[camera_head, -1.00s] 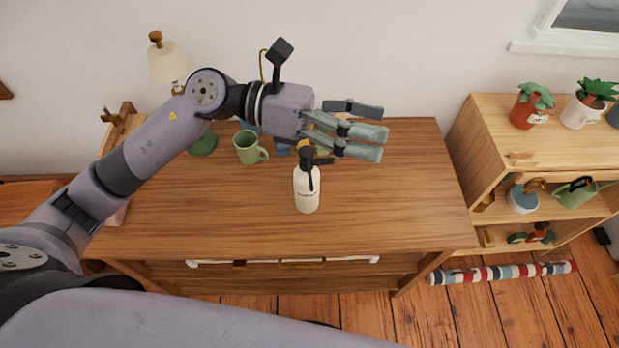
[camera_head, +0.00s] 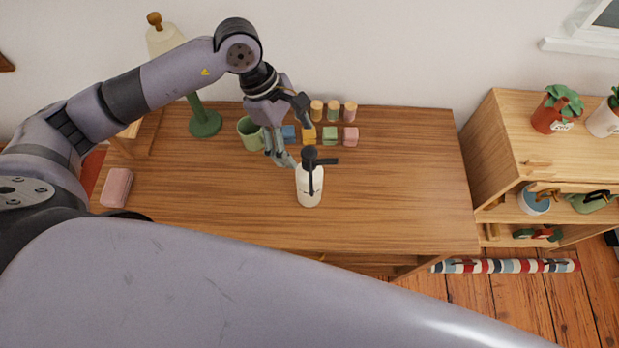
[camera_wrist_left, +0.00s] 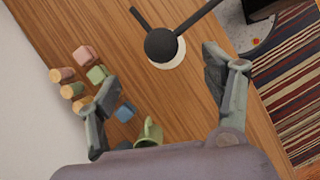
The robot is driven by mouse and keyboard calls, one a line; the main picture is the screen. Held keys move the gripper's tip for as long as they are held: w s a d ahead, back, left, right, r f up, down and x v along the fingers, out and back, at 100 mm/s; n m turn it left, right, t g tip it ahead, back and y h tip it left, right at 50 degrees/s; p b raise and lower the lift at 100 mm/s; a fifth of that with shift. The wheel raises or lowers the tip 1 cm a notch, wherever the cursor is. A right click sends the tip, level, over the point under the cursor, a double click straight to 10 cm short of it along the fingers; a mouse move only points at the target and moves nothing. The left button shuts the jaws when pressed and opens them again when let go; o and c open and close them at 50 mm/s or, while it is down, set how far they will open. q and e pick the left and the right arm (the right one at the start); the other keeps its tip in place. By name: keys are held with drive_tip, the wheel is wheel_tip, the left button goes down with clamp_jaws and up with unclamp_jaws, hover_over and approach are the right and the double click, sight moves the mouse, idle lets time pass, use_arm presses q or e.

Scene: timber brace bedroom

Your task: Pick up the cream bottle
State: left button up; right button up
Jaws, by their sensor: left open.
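The cream bottle (camera_head: 310,188) stands upright on the wooden dresser top, with a black pump head (camera_head: 310,158). In the left wrist view the bottle's cream body (camera_wrist_left: 172,57) shows below its black pump head (camera_wrist_left: 161,45), which hides much of it. My left gripper (camera_head: 286,160) is open and points down, just behind and left of the bottle in the head view. In the wrist view its two fingers stand wide apart, with the pump head beyond their tips and nothing held. My right gripper is not in view.
A green mug (camera_head: 250,135) stands close behind the left gripper, with several small blocks (camera_head: 330,134) and cork-topped jars (camera_head: 333,110) behind. A green lamp base (camera_head: 205,124) and pink block (camera_head: 117,187) are left. The dresser top (camera_head: 400,190) right of the bottle is clear.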

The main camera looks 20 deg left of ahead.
sight(303, 154)
use_arm(q)
drive_tip(key=x, duration=0.2)
drive_tip(key=shift+d+f+p, duration=0.2)
drive_tip(key=shift+f+p, duration=0.05)
drive_tip(key=shift+p, duration=0.1)
drive_tip(key=shift+d+f, duration=0.2)
drive_tip(key=shift+f, duration=0.3)
drive_tip(key=shift+s+d+f+p, duration=0.15)
drive_tip(key=shift+s+f+p, duration=0.1)
drive_tip(key=shift+p, duration=0.3)
drive_tip(key=p+x, duration=0.1)
drive_tip(key=x, duration=0.1)
drive_tip(key=p+x, duration=0.1)
drive_tip(key=shift+s+d+f, duration=0.1)
drive_tip(key=shift+s+f, duration=0.1)
drive_tip(key=shift+f, duration=0.15)
drive_tip(key=shift+d+f, duration=0.15)
drive_tip(key=shift+f, duration=0.25)
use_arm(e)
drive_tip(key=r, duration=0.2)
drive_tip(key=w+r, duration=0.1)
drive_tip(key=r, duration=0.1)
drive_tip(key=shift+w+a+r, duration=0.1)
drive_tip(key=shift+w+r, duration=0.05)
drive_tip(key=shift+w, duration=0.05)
use_arm(q)
drive_tip(key=c, duration=0.3)
clamp_jaws()
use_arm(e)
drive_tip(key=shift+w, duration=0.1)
